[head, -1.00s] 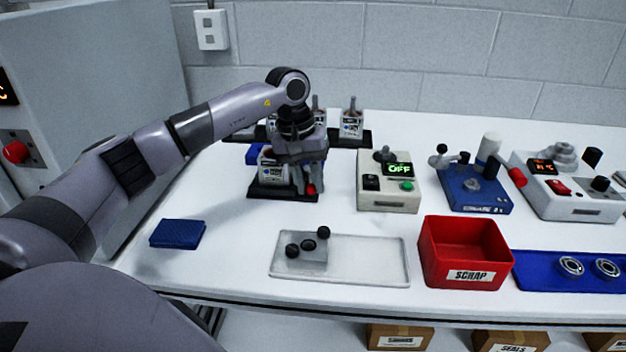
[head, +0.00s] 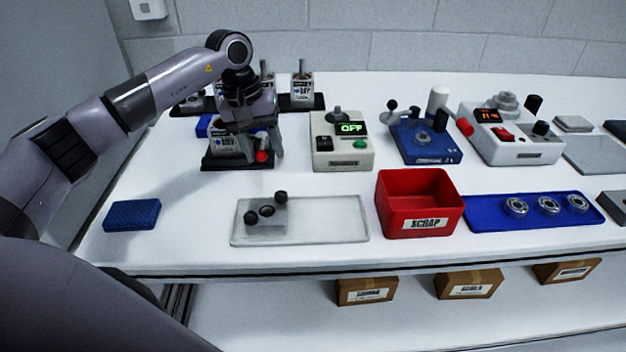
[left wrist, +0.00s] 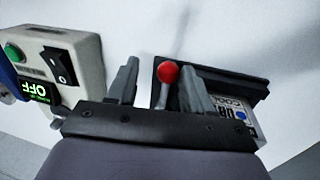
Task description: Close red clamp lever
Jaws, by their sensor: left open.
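The red clamp lever (head: 262,156) is a red ball on a light metal stem at the right end of a black fixture base (head: 226,163). It also shows in the left wrist view (left wrist: 168,72). A labelled servo unit (head: 229,145) sits on that base, partly covered by my gripper. My left gripper (head: 266,152) points down at the fixture. In the left wrist view its two fingers (left wrist: 158,92) are apart, with the lever's ball and stem seen between them; I cannot tell whether they touch it. My right gripper is not in view.
A beige box reading OFF (head: 342,160) stands just right of the fixture, and a blue device (head: 435,152) beyond it. More servo units stand behind. A pale tray (head: 330,222), a red scrap bin (head: 420,200) and a blue pad (head: 131,216) are in front.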

